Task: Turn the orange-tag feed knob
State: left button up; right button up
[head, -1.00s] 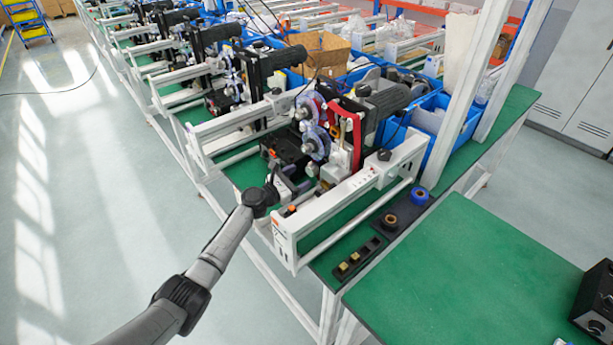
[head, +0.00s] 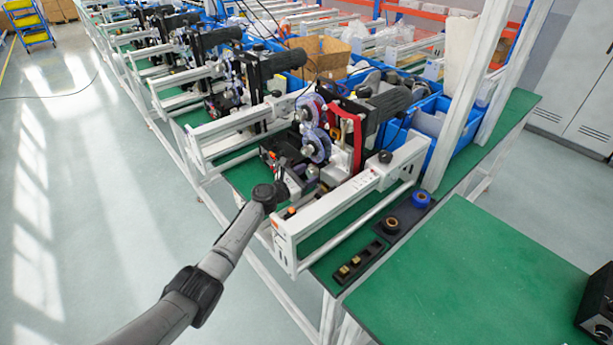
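The nearest coder machine (head: 340,198) has a white frame with a small orange mark low on its front end. A black round knob (head: 385,157) sits on top of its white rail. A small orange piece (head: 291,212) shows on the near side of the machine, close to my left wrist. I cannot tell which of these belongs to the orange-tag feed knob. My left gripper (head: 308,175) reaches in over the machine's near left side, below the clear rollers. Its fingers blend with the machine parts, so their opening and any contact are unclear. My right gripper is not in view.
More coders (head: 205,80) stand in a row towards the back left. Blue bins (head: 432,120) and a cardboard box (head: 322,55) lie behind. The green table (head: 470,270) is mostly clear.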

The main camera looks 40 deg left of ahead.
pick_arm(q)
jog(key=c, duration=0.5)
jog(key=shift+f+m+b, duration=0.15)
jog(key=shift+m+b, duration=0.85)
jog(key=shift+m, duration=0.2)
jog(key=m+b, duration=0.2)
jog(key=m, duration=0.1)
jog(key=shift+m+b, duration=0.3)
jog(key=shift+b, duration=0.05)
jog(key=m+b, duration=0.3)
jog(key=m, duration=0.1)
jog(key=shift+m+b, duration=0.8)
jog(key=shift+m, duration=0.2)
